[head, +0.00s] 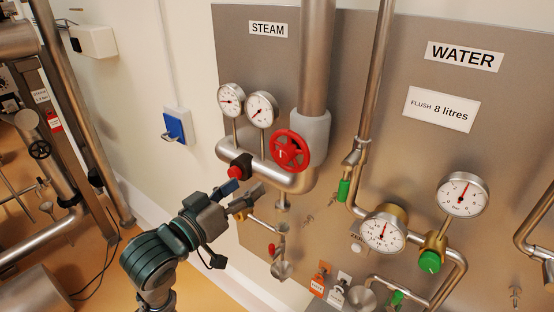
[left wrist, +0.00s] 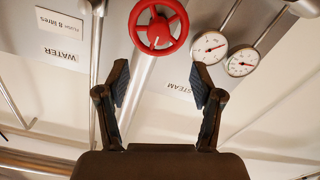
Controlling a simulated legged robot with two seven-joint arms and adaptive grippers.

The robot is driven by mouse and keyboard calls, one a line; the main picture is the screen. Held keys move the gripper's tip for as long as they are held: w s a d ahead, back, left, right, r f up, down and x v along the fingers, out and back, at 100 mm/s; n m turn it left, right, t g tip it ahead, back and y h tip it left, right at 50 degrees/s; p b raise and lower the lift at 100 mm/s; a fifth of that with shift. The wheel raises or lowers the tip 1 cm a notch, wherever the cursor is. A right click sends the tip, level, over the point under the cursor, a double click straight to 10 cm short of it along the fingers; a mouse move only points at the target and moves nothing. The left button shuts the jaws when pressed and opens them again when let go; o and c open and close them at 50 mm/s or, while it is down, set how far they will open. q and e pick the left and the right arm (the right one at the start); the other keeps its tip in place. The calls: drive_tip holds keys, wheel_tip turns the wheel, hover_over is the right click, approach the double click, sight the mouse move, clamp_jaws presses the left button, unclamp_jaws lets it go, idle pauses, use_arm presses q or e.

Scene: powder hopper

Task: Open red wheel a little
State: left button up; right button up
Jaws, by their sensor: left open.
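The red wheel (head: 289,151) is a spoked handwheel on the insulated steam pipe, under the STEAM label. It also shows upside down in the left wrist view (left wrist: 158,27), at the top and beyond the fingertips. My left gripper (head: 244,194) is below and left of the wheel in the head view, apart from it. In the left wrist view its two fingers (left wrist: 159,86) are spread wide with nothing between them. The wheel is fully in sight in the head view. My right gripper does not show in either view.
Two steam gauges (head: 246,103) stand left of the wheel. A red knob (head: 240,167) on the pipe is close above my left gripper. Right of the wheel are the water pipe (head: 376,85), a green-handled valve (head: 344,189) and more gauges (head: 462,195). Bare panel lies between the wheel and the water pipe.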

sight(281, 160)
use_arm(q)
drive_tip(key=x, duration=1.2)
drive_tip(key=shift+w+d+p, duration=0.15)
drive_tip(key=shift+d+p, duration=0.2)
drive_tip(key=shift+w+d, duration=0.2)
drive_tip(key=shift+w, duration=0.15)
drive_tip(key=shift+a, duration=0.1)
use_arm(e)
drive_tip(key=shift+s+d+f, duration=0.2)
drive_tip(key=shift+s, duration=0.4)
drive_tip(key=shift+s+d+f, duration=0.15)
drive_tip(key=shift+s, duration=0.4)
use_arm(q)
drive_tip(key=shift+a, duration=0.1)
drive_tip(key=shift+c, duration=0.3)
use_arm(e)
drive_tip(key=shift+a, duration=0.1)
use_arm(q)
drive_tip(key=c, duration=1.1)
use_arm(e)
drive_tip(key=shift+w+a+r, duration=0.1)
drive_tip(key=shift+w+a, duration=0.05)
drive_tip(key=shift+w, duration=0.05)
